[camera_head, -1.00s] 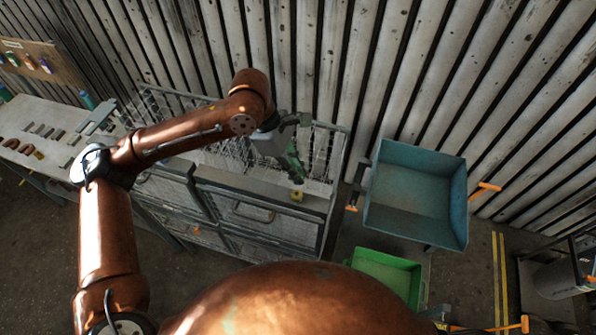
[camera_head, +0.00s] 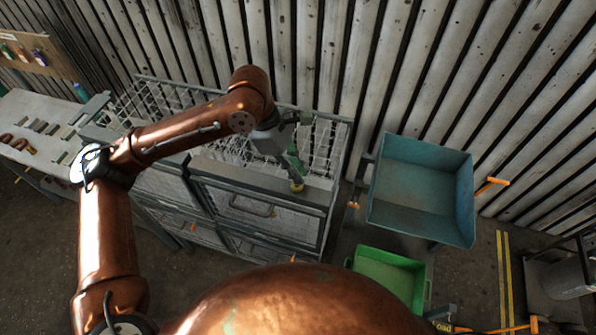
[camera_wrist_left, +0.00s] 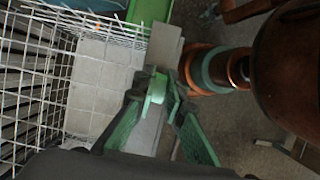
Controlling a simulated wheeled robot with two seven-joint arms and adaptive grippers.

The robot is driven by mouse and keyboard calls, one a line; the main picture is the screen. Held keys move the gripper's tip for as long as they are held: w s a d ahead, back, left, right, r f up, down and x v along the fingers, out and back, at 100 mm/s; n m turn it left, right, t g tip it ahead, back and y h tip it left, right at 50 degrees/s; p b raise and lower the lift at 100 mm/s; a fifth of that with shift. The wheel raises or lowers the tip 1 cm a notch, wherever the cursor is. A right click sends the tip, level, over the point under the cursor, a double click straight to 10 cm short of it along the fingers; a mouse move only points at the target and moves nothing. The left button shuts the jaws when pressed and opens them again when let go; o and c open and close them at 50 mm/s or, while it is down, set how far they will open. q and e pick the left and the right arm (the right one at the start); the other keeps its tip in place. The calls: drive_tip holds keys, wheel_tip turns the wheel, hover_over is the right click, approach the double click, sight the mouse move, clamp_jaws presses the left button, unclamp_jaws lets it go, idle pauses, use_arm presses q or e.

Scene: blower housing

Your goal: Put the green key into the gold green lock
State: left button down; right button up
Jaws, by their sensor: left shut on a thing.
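The gold lock (camera_head: 297,188) stands near the right end of the grey cabinet's top edge. My left gripper (camera_head: 294,170) points down right above it, its tip overlapping the lock in the head view. Whether they touch I cannot tell. In the left wrist view the left gripper (camera_wrist_left: 158,98) is shut on a small pale green piece, the green key (camera_wrist_left: 157,86). The key's lower part is hidden by the fingers. The lock is not clear in the left wrist view. My right gripper is not in view.
A wire rack (camera_head: 235,145) sits on the cabinet (camera_head: 250,205) behind and left of the gripper. A blue tray (camera_head: 420,190) and a green bin (camera_head: 390,275) stand to the right. A workbench (camera_head: 40,125) with several small items is at the left.

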use_arm(q)
drive_tip(key=shift+f+b, duration=0.75)
drive_tip(key=shift+b, duration=0.15)
drive_tip(key=shift+p, duration=0.65)
drive_tip(key=shift+f, duration=0.2)
drive_tip(key=shift+f, duration=0.2)
drive_tip(key=c, duration=2)
unclamp_jaws()
drive_tip(key=shift+o, duration=0.5)
